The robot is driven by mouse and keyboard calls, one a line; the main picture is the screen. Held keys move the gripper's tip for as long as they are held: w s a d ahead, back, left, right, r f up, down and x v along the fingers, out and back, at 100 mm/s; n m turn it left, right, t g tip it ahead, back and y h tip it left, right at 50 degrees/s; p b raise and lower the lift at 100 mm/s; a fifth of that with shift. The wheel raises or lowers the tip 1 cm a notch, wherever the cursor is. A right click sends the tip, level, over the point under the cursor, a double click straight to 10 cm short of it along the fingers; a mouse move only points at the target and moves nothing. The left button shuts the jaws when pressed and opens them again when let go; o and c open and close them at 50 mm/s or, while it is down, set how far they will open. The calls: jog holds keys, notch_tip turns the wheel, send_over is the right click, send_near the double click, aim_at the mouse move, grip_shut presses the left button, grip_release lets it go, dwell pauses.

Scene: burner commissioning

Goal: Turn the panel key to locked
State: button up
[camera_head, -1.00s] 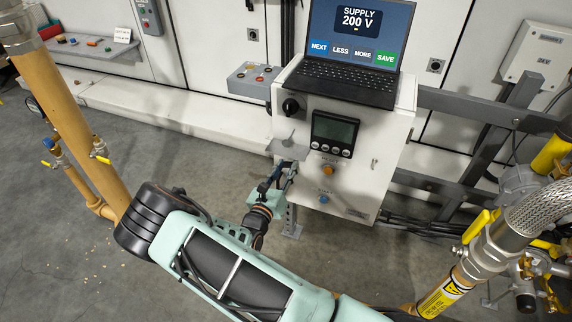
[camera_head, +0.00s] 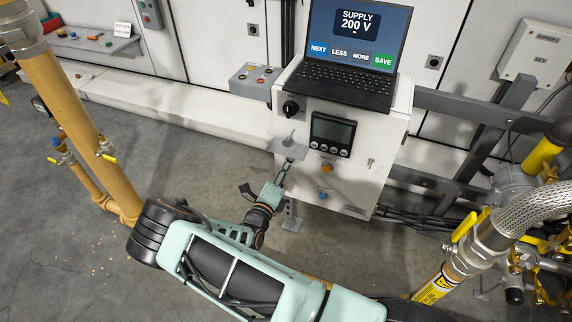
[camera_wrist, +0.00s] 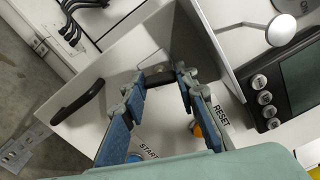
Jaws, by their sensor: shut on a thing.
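The white control cabinet (camera_head: 352,180) carries the panel under a laptop. My gripper (camera_head: 287,164) reaches the cabinet's left front, just below a small grey plate (camera_head: 284,150). In the wrist view my gripper (camera_wrist: 165,80) has its two blue-padded fingers closed on a small dark piece, seemingly the panel key (camera_wrist: 160,77), in front of the white face. The fingers hide most of it, and its lock marks are not readable. In the head view the key is hidden by the plate and gripper.
A metal disc (camera_wrist: 282,30) on a stem is nearby. The laptop (camera_head: 350,60) reads SUPPLY 200 V. Yellow pipework (camera_head: 440,285) stands at right.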

jog(key=shift+n, duration=1.9)
jog(key=shift+d, duration=0.1)
jog(key=o, duration=1.2)
jog(key=shift+c, duration=0.2)
jog(key=v, duration=1.2)
